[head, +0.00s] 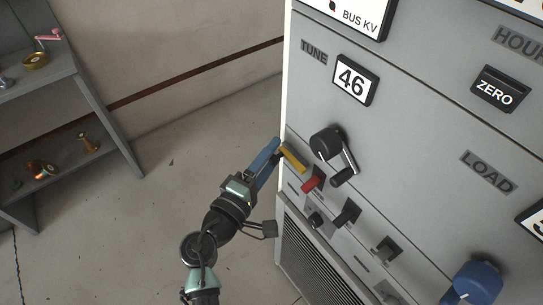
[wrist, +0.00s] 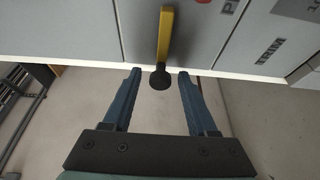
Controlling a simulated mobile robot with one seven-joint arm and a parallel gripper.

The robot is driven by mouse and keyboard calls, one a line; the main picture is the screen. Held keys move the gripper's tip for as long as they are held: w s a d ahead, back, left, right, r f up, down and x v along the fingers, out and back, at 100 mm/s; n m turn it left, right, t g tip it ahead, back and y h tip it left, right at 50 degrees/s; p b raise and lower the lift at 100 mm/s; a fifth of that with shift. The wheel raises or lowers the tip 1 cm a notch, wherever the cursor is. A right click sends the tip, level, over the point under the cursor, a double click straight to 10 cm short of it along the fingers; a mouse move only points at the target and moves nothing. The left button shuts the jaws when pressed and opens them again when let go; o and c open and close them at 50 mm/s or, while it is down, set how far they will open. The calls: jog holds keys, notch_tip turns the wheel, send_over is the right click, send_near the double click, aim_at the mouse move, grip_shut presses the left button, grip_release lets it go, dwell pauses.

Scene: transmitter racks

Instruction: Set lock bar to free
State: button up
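The lock bar appears to be the yellow bar (head: 293,159) near the left edge of the grey rack panel, below the TUNE readout. In the wrist view the yellow bar (wrist: 166,38) runs toward me and ends in a round black knob (wrist: 160,79). My gripper (head: 276,146) is at the panel's left edge, beside the yellow bar. In the wrist view my gripper (wrist: 159,75) has its blue fingers spread, with the black knob in line with the gap between the tips. A space shows on each side of the knob. Markings beside the bar are unreadable.
A black crank (head: 328,146) stands out just right of the yellow bar. A red-handled switch (head: 312,183) and black switches (head: 347,212) sit below. A blue knob (head: 475,284) is lower right. A grey shelf (head: 70,80) stands at left; the floor between is clear.

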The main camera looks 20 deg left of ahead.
jog(key=shift+s+d, duration=0.1)
jog(key=s+a+b, duration=0.2)
jog(key=s, duration=1)
jog(key=shift+s+a, duration=0.3)
